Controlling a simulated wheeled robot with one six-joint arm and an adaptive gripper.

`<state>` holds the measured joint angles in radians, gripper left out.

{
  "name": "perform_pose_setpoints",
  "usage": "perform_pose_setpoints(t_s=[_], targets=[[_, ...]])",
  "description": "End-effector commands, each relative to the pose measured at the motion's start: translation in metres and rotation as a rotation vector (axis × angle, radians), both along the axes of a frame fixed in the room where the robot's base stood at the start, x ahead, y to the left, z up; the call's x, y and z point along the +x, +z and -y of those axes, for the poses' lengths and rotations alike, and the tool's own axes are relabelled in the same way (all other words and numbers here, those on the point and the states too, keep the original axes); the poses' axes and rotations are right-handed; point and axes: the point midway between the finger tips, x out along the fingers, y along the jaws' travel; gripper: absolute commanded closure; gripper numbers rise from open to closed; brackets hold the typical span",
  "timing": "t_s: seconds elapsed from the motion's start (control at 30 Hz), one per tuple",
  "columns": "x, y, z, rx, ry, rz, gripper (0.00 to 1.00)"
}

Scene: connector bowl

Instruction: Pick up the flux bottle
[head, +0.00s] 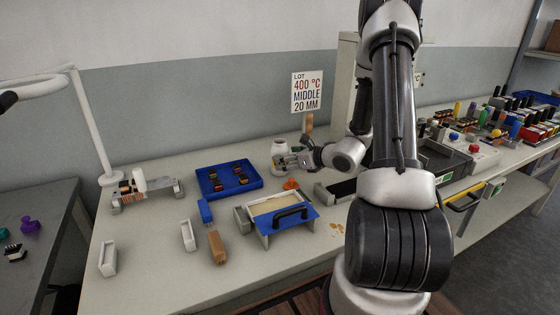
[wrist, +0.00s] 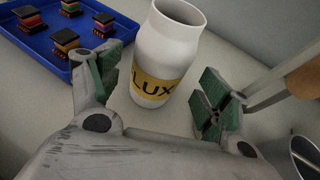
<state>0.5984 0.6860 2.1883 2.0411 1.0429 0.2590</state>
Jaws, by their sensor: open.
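My gripper (wrist: 158,90) is open, with a green-padded finger on either side of the bottle's lower front. No grip on the bottle shows. In the head view, the bottle (head: 279,147) stands near the back wall and my gripper (head: 284,161) is at its front side, partly covering it.
A blue tray (head: 228,190) with several small banded blocks lies left of the bottle. A box with a blue front and dark handle (head: 288,215) stands in front. A wooden-handled tool stands close behind right, under the LOT sign (head: 307,92). A lamp arm (head: 92,120) is left.

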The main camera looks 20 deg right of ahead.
Motion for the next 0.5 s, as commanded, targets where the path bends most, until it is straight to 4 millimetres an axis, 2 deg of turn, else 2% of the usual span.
perform_pose_setpoints(t_s=[0.23,0.47,0.5], targets=[[0.031,-0.016,-0.015,-0.001,0.004,-0.001,0.22],[0.034,-0.016,-0.015,-0.001,0.003,0.000,0.22],[0.034,-0.016,-0.015,-0.001,0.003,0.000,0.30]])
